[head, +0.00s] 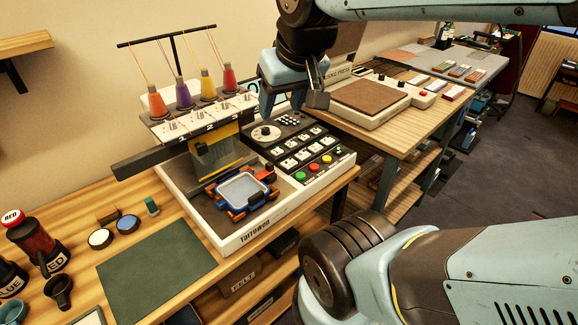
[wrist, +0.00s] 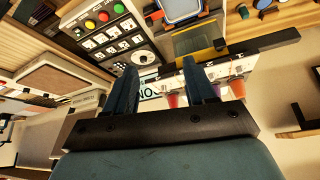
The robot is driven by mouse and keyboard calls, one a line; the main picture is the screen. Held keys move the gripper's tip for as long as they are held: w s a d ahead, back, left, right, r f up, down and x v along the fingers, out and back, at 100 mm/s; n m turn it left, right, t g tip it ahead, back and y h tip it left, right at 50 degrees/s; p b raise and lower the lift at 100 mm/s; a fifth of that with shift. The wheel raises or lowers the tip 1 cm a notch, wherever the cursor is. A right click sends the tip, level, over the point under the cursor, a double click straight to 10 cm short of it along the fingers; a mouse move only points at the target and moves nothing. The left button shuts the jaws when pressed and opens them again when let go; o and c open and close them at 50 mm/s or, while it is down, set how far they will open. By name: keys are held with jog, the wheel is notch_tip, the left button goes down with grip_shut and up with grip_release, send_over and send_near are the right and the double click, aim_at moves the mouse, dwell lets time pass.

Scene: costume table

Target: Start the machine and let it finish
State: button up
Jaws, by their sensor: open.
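The embroidery machine (head: 272,229) stands on the wooden table, with cones of orange, purple, yellow and red thread above its numbered heads. A blue-edged hoop (head: 241,190) with pale cloth sits on its bed. Its dark control panel (head: 291,150) has a dial, rows of white keys, and a green button (head: 300,176), a red button (head: 313,168) and a yellow button (head: 327,159). The panel also shows in the wrist view (wrist: 128,54). My gripper (head: 290,102) is open and empty, above the back of the panel. Its two fingers (wrist: 162,82) are apart in the wrist view.
A press (head: 370,101) with a brown pad stands on the adjoining table at the right. A green mat (head: 156,270), ink bottles (head: 36,245) and small pots lie at the left. The thread rack (head: 168,40) rises beside my gripper. Shelves are below the table.

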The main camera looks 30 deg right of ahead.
grip_shut()
dwell(0.4)
dwell(1.2)
